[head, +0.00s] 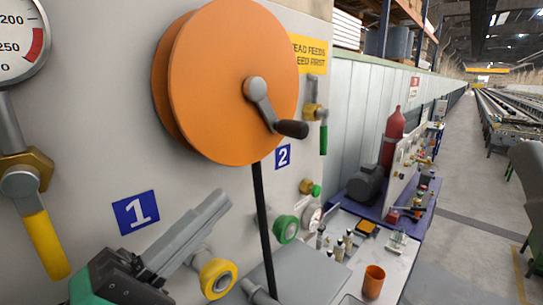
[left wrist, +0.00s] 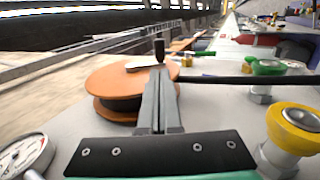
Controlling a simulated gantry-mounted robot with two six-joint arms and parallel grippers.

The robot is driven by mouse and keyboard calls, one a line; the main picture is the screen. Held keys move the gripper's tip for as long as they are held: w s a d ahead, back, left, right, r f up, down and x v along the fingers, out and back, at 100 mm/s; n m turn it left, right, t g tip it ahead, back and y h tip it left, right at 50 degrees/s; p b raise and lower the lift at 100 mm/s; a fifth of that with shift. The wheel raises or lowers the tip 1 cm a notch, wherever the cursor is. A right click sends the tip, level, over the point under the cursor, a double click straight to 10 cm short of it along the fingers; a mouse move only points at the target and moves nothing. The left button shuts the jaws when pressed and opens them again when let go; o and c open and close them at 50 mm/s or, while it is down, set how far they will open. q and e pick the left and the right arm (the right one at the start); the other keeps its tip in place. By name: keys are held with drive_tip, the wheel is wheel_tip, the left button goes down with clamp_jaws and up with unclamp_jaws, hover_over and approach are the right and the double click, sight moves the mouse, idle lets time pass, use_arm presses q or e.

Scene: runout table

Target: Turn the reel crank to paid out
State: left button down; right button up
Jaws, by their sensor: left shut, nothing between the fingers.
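The orange reel (head: 225,60) is on the grey panel, with a black hose (head: 262,220) hanging down from it. Its grey crank (head: 262,104) points to the lower right and ends in a dark handle (head: 293,129). My left gripper (head: 222,200) is shut and empty, below the reel and apart from the handle. In the left wrist view the shut fingers (left wrist: 161,82) point at the reel (left wrist: 120,83), partly covering it. The dark handle (left wrist: 159,48) stands out beyond the fingertips there. My right gripper is not in view.
A yellow-ringed fitting (head: 217,278) is close by my left gripper, with a green knob (head: 286,229) to its right. A gauge (head: 18,40) and a yellow lever (head: 45,245) are at left. An orange cup (head: 373,282) stands on the bench at lower right.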

sight(288, 135)
use_arm(q)
drive_tip(key=p+x, duration=0.3)
drive_tip(key=x, duration=0.7)
drive_tip(key=shift+d+r+p, duration=0.1)
drive_tip(key=shift+p, duration=0.3)
drive_tip(key=shift+w+d+r, duration=0.1)
drive_tip(key=shift+w+d, duration=0.15)
drive_tip(key=shift+w, duration=0.15)
